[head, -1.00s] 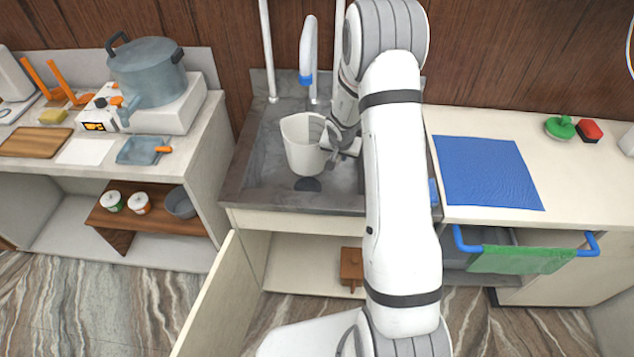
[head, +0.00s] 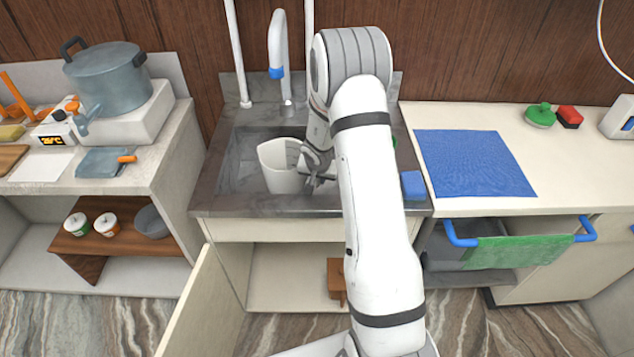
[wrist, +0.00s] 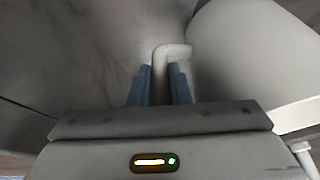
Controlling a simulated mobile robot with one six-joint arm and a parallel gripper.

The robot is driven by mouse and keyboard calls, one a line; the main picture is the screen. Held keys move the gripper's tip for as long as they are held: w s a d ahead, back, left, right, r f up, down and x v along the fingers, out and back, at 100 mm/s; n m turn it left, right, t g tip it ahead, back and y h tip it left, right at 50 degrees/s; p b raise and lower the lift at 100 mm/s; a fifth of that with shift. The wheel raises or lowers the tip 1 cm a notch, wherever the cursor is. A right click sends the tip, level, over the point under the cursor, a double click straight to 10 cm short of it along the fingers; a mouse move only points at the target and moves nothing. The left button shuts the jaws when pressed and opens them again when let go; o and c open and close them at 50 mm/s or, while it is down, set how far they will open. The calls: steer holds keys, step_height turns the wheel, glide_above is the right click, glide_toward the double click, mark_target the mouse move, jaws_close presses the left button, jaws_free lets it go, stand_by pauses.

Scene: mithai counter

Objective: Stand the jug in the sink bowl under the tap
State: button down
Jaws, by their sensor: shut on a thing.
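The white jug (head: 278,170) is upright or nearly so inside the grey sink bowl (head: 241,165), below the tap (head: 277,45) with its blue spout tip. My gripper (head: 312,178) is at the jug's right side. In the wrist view my gripper's blue fingers (wrist: 160,88) are closed on the jug's handle (wrist: 171,52), and the jug's pale wall (wrist: 255,60) fills the right. The jug's base is low in the bowl; I cannot tell whether it touches the floor. My arm hides the bowl's right part.
A blue sponge-like block (head: 413,185) lies on the sink's right rim. A blue mat (head: 474,163) covers part of the right counter. A pot (head: 108,80) stands on a stove at left. The cabinet door (head: 205,300) below the sink hangs open.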

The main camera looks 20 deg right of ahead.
steer(key=c, duration=1.3)
jaws_free()
steer(key=shift+c, duration=0.2)
